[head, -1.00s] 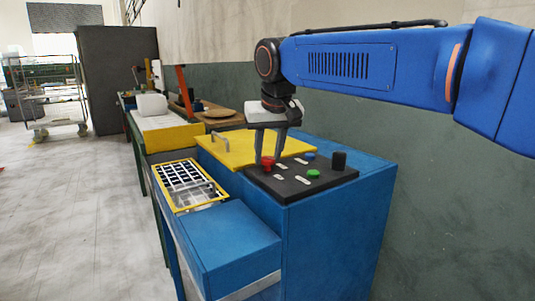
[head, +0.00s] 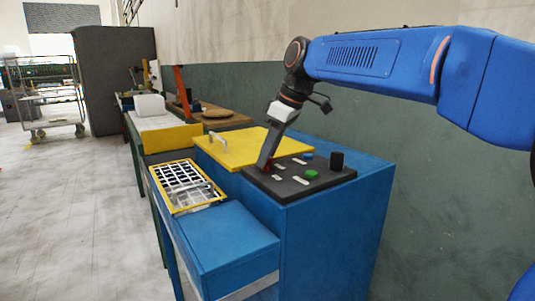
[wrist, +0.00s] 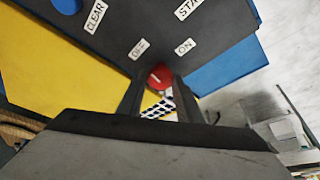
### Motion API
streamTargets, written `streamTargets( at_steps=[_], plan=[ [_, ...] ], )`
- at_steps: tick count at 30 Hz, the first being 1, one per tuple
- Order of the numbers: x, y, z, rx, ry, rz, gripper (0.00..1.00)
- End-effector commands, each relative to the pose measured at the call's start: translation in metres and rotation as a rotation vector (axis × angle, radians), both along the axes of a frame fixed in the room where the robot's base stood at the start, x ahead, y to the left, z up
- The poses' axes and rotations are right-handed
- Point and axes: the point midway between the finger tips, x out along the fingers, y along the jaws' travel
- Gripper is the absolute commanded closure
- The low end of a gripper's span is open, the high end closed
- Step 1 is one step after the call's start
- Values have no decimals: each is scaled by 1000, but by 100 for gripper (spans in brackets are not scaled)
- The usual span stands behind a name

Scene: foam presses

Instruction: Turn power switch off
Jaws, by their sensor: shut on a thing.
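The power switch is a red knob (wrist: 160,77) on the black control panel (head: 330,179). In the wrist view the knob sits between my two fingers, just below the OFF label (wrist: 138,49) and the ON label (wrist: 185,47). My gripper (head: 265,168) is shut on the knob, with its fingers tilted and pointing down onto the panel. In the head view the fingers hide most of the knob; only a little red (head: 270,167) shows. The knob's pointer cannot be made out clearly.
The panel also carries a green button (head: 311,175), a blue button (head: 307,156) and a black upright knob (head: 337,160). A yellow-framed grid tray (head: 188,186) is to the left.

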Motion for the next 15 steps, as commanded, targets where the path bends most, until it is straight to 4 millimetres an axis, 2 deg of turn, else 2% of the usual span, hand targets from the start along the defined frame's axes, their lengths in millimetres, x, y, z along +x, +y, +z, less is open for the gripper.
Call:
streamTargets(
  at_steps=[6, 15],
  plan=[
    [1, -1, 0, -1, 0, 116, 90],
    [1, -1, 0, -1, 0, 188, 90]
  ],
)
